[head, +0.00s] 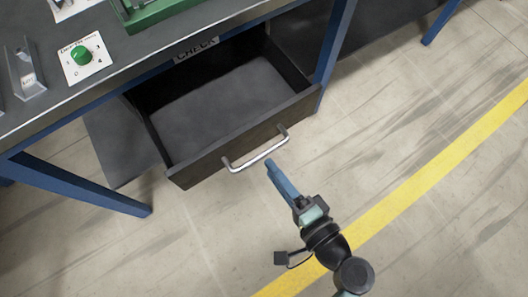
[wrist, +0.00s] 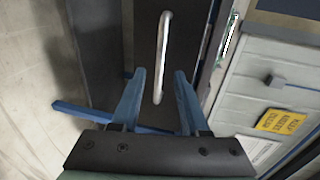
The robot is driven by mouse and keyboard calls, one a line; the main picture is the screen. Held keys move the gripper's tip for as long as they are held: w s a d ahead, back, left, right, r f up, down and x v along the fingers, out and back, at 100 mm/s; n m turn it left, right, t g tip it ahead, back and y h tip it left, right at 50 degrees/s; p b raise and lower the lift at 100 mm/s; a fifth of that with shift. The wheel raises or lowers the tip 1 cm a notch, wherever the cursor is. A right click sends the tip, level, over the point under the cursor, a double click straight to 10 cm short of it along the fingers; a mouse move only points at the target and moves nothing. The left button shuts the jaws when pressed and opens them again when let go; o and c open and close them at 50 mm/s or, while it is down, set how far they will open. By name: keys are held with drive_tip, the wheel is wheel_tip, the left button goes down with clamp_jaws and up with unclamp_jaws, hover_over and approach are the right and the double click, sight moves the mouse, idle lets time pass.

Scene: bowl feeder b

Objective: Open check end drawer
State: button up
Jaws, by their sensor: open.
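The check end drawer (head: 237,137) stands pulled out below the bench top, under a label reading CHECK (head: 196,48). Its inside is dark grey and looks empty. A silver bar handle (head: 256,156) is on its dark front. In the wrist view, the handle (wrist: 162,57) lies ahead of and between the two blue fingers (wrist: 158,80), which are apart and hold nothing. I cannot tell whether a finger touches the handle.
The bench top (head: 130,55) carries a green knob on a white plate (head: 84,58) and a green fixture (head: 150,12). Blue bench legs (head: 80,183) stand on both sides of the drawer. The floor around a yellow line (head: 425,175) is clear.

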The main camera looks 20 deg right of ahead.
drive_tip(key=v, duration=0.7)
drive_tip(key=shift+s, duration=0.1)
